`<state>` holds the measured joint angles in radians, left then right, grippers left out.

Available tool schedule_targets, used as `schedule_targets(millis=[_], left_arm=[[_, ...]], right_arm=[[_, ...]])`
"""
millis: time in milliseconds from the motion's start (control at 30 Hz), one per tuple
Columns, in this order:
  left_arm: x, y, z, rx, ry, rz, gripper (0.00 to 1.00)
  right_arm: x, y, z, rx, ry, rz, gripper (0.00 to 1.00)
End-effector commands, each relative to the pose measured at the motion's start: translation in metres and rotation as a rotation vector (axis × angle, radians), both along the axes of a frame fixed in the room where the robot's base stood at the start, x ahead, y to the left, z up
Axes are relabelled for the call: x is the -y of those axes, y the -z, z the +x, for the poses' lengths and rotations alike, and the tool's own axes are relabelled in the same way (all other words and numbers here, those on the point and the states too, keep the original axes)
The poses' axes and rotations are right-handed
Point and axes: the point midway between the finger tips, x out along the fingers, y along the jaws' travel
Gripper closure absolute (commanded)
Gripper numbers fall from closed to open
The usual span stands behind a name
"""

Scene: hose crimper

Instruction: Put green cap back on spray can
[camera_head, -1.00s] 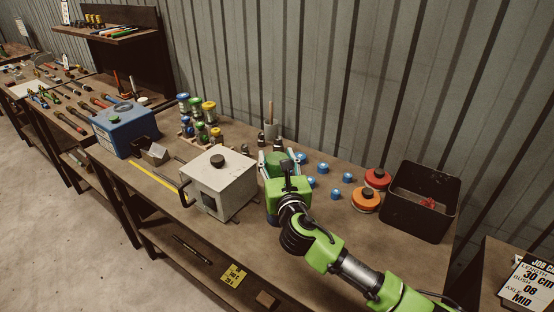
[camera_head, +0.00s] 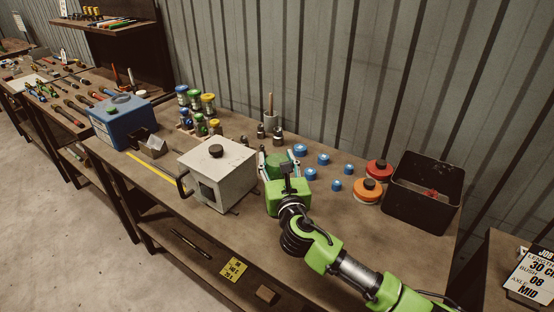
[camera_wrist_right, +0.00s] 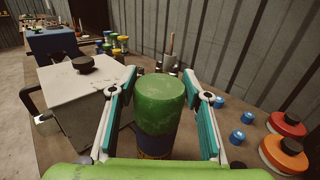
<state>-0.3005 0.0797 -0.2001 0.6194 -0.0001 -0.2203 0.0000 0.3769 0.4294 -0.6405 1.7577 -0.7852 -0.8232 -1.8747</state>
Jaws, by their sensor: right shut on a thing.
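My right gripper (camera_head: 278,161) is at the bench just right of the white machine, its fingers on either side of a green cap (camera_wrist_right: 160,95). I take it to be shut on the cap. In the wrist view the cap is upright between the teal finger pads. A blue, cylindrical spray can (camera_wrist_right: 154,145) shows directly below it, its lower part hidden by my gripper. The cap looks in line with the can; whether it is fully seated I cannot tell. My left gripper is not in view.
The white machine (camera_head: 218,173) stands close on the left. Blue caps (camera_head: 323,159), red and orange discs (camera_head: 367,190) and a black bin (camera_head: 421,204) lie to the right. Several small jars (camera_head: 208,104) and a cup with a stick (camera_head: 270,122) stand behind.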

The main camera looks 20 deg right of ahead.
Motion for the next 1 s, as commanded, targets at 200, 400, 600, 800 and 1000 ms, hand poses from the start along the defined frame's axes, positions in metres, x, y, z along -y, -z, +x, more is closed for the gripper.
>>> schedule_targets(millis=[200, 400, 600, 800, 1000], left_arm=[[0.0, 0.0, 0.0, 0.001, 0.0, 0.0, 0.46], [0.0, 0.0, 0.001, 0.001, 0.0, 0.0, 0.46], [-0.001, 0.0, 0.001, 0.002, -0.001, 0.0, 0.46], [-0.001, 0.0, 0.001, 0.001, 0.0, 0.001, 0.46], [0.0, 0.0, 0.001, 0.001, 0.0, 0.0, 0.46]], right_arm=[[0.0, 0.0, 0.0, 0.0, 0.0, 0.0, 0.36], [0.0, 0.0, 0.0, 0.0, 0.0, 0.0, 0.36], [-0.001, 0.001, -0.004, -0.001, -0.001, 0.0, 0.36], [-0.005, 0.001, -0.035, -0.003, -0.004, 0.001, 0.36], [-0.01, 0.001, -0.078, -0.003, -0.003, 0.0, 0.36]])
